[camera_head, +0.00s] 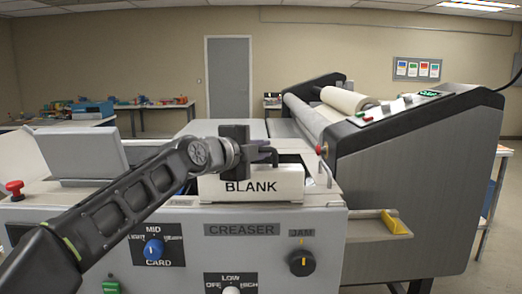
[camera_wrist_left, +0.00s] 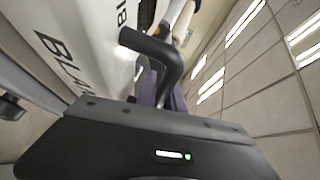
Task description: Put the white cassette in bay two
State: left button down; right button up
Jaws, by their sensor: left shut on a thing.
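A white cassette-like block marked BLANK (camera_head: 251,186) sits upright at the top of the creaser machine, at its front edge. My left gripper (camera_head: 264,151) is at the top of this block, shut on its dark handle. The wrist view shows the bent black handle (camera_wrist_left: 155,45) at my fingers (camera_wrist_left: 163,92), with the white block (camera_wrist_left: 75,50) beside it. I cannot tell whether the block is seated or slightly raised. No bay number is readable, and bay two cannot be picked out. My right gripper is not in view.
A yellow piece (camera_head: 394,223) lies on a side tray.

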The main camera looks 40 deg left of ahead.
pick_arm(q)
jog(key=shift+f, duration=0.1)
jog(key=c, duration=1.5)
grip_release()
jog(key=shift+o, duration=0.2)
jog(key=s+r+b, duration=0.2)
jog(key=s, duration=0.9)
jog(key=shift+s+d+r, duration=0.15)
jog(key=shift+s+d, duration=0.25)
